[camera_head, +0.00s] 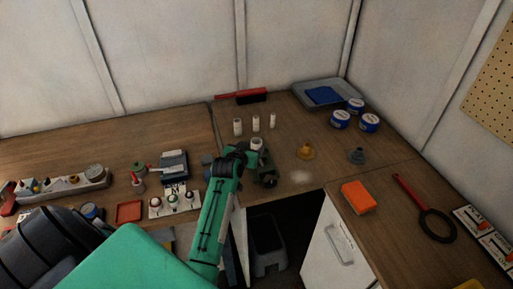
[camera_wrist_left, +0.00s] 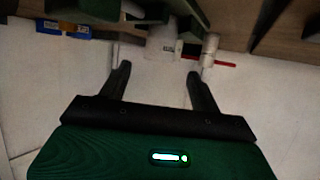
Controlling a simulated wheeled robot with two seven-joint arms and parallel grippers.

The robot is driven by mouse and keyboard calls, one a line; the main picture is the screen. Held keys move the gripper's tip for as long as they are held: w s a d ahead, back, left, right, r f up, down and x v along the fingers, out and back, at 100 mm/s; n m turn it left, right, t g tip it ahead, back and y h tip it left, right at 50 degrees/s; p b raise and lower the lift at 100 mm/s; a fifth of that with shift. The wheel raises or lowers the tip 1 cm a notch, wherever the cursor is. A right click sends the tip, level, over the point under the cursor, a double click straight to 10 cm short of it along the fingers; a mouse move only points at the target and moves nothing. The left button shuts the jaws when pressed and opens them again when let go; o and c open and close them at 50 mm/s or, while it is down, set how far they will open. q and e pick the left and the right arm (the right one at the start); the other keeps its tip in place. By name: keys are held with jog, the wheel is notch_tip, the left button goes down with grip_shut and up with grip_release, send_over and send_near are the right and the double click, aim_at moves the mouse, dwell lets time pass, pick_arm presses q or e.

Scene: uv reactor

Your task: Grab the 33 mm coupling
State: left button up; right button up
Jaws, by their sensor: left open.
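Three small white cylinders stand upright in a row on the wooden counter: left (camera_head: 237,127), middle (camera_head: 255,123) and right (camera_head: 273,120). Another white piece (camera_head: 257,144) shows just behind my left gripper (camera_head: 262,166). I cannot tell by size which one is the 33 mm coupling. In the left wrist view, my gripper (camera_wrist_left: 158,72) is open with nothing between its fingers. A labelled white cylinder (camera_wrist_left: 163,46) appears beyond the finger gap, and a narrower one (camera_wrist_left: 209,50) beyond the right fingertip. My right gripper is not in view.
A red-handled brush (camera_head: 242,96) lies behind the cylinders. Instruments (camera_head: 173,165) stand left.

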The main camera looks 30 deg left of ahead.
aim_at(258, 140)
pick_arm(q)
jog(key=shift+w+a+f, duration=0.1)
jog(key=shift+w, duration=0.25)
jog(key=shift+w+f+p, duration=0.15)
jog(key=shift+w+p, duration=0.3)
jog(key=shift+w, duration=0.1)
jog(key=p+x, duration=0.1)
jog(key=x, duration=0.2)
jog(key=shift+f, duration=0.1)
jog(key=shift+w+a+f, duration=0.1)
jog(key=shift+w+f, duration=0.2)
jog(key=shift+w, duration=0.05)
jog(key=c, duration=1)
